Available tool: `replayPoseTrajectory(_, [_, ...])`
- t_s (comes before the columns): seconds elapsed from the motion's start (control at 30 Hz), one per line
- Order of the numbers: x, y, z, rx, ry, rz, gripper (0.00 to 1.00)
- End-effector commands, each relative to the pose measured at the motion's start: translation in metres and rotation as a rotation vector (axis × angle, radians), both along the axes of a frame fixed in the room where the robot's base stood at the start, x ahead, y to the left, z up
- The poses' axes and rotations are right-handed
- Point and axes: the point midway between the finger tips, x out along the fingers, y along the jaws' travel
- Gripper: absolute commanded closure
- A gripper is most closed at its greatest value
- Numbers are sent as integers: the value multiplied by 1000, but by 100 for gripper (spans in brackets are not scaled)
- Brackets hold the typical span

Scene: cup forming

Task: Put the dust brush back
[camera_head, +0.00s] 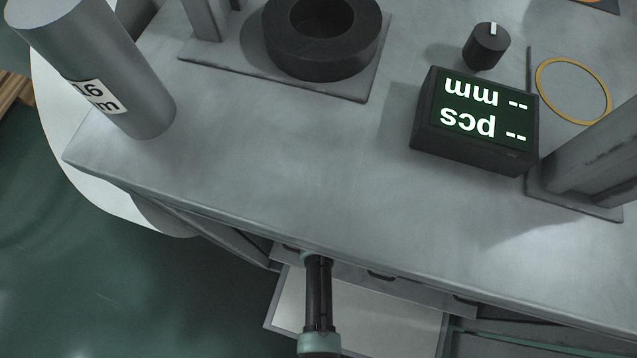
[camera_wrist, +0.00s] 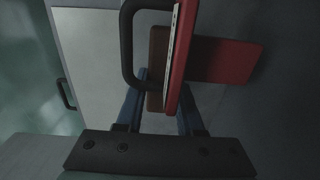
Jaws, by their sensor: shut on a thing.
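In the wrist view, the two dark blue fingers of my gripper (camera_wrist: 163,112) close on the end of a red bar with a pale strip along its edge, which I take to be the dust brush (camera_wrist: 183,55). A brown piece lies right behind it, between the fingers. A wider red piece (camera_wrist: 228,60) reaches to the right; I cannot tell whether it belongs to the same object. In the head view, my arm is at the table's front edge and the brush and fingers are hidden.
A black loop handle (camera_wrist: 127,45) is close left of the red bar, by a pale panel (camera_wrist: 88,60). In the head view, a pale tray-like surface (camera_head: 385,320) lies below the grey table (camera_head: 260,180). A display box (camera_head: 472,122), black ring (camera_head: 322,55) and grey cylinder (camera_head: 100,60) stand on top.

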Motion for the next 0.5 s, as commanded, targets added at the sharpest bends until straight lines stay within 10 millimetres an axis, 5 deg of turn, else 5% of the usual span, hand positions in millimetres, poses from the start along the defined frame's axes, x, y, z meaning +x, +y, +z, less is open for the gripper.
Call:
replayPoseTrajectory(0.23, [0, 0, -5, 0, 0, 0, 100])
replayPoseTrajectory(0.27, [0, 0, -4, 0, 0, 0, 60])
replayPoseTrajectory(0.4, [0, 0, -4, 0, 0, 0, 35])
replayPoseTrajectory(0.5, [0, 0, -4, 0, 0, 0, 34])
